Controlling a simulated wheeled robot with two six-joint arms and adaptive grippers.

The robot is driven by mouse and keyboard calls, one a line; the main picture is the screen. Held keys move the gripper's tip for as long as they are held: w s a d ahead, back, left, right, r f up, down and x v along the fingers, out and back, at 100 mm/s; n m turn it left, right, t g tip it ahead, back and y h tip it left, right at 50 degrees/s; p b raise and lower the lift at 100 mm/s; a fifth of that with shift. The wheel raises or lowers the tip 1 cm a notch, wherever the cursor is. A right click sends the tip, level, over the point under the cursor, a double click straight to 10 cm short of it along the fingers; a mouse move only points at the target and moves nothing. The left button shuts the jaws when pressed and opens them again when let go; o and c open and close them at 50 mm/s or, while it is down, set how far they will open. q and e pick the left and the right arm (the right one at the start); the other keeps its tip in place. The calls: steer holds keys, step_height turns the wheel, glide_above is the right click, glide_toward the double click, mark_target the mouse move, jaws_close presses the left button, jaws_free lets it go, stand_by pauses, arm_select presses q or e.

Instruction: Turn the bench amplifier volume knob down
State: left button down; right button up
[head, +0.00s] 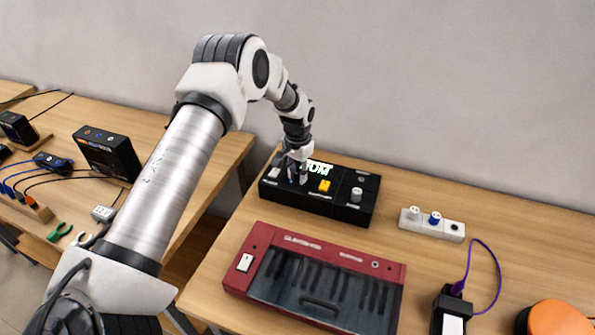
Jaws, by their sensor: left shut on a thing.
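The bench amplifier appears to be the low black box (335,208) at the back of the near table. Its top has a lit display (319,168), partly covered by my gripper, a yellow button (324,186) and a grey-white knob (356,194) on the right. My left gripper (297,178) points down onto the left-middle of the box top. It is shut on a part there, apparently the volume knob, which the fingers almost wholly hide. The knob's angle cannot be seen. My right gripper is out of view.
A red keyboard (262,245) lies in front of the box. A white power strip (448,229) with plugs is to its right. A black adapter with a purple cable (499,270) and an orange round thing (556,318) are at the front right. Another table on the left holds devices and cables.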

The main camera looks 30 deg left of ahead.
mark_target(298, 175)
arm_select(q)
steer(key=n, duration=0.3)
steer(key=n+p, duration=0.1)
steer(key=n, duration=0.1)
steer(key=shift+s+d+f+n, duration=0.1)
steer(key=shift+s+f+n, duration=0.1)
steer(key=shift+s+n, duration=0.1)
steer(key=shift+w+n+p, duration=0.1)
steer(key=shift+n+p, duration=0.35)
steer(key=shift+n, duration=1.85)
steer(key=c, duration=0.9)
jaws_free()
steer(key=shift+w, duration=0.15)
steer(key=shift+r, duration=0.1)
steer(key=shift+r, duration=0.15)
step_height(298, 175, up, 12)
steer(key=shift+f, duration=0.2)
